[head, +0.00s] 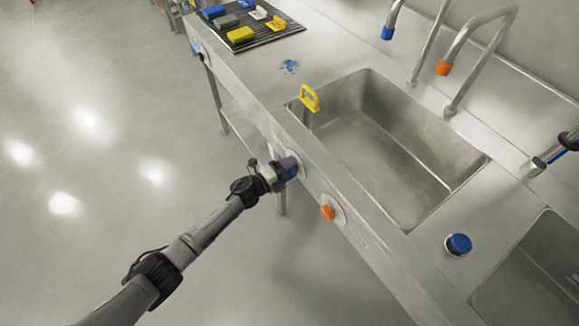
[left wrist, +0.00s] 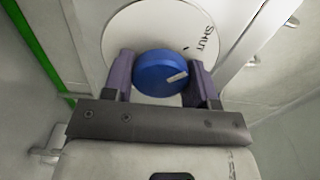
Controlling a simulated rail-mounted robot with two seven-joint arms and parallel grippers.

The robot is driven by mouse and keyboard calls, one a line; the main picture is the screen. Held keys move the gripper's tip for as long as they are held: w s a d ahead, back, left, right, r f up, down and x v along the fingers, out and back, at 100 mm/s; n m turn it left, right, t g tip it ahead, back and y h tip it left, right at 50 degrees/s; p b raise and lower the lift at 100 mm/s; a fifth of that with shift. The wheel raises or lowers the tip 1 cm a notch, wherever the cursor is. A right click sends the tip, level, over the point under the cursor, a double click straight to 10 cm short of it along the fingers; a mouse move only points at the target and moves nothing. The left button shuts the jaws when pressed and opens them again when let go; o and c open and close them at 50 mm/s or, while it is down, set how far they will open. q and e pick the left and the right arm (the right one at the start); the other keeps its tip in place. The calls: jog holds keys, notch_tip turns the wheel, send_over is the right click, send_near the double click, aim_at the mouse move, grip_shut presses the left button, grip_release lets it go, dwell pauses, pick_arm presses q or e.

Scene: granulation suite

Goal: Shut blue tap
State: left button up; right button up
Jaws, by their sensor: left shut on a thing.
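The blue tap is a round blue knob (left wrist: 160,72) with a white pointer mark, on a white round plate (left wrist: 125,38) lettered SHUT. In the left wrist view, the pointer mark lies right of the knob's middle and points right and slightly up; the lettering is at upper right. My left gripper (left wrist: 164,82) is shut on the knob, with one purple finger on each side. In the head view, my left gripper (head: 290,168) is at the sink's front panel and mostly hides the knob. My right gripper is not seen.
An orange knob (head: 327,213) sits on the same panel, right of my gripper. A yellow handle (head: 310,98) stands at the sink's (head: 385,150) left edge. Blue-tipped (head: 387,33) and orange-tipped (head: 443,68) spouts stand behind. A blue cap (head: 459,244) is on the counter. Open floor lies left.

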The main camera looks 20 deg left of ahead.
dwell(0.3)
pick_arm(q)
jog(key=o, duration=0.9)
jog(key=shift+s, duration=0.1)
jog(key=p+v, duration=0.2)
jog(key=v, duration=1.1)
jog(key=shift+s+a, duration=0.2)
jog(key=shift+s, duration=0.1)
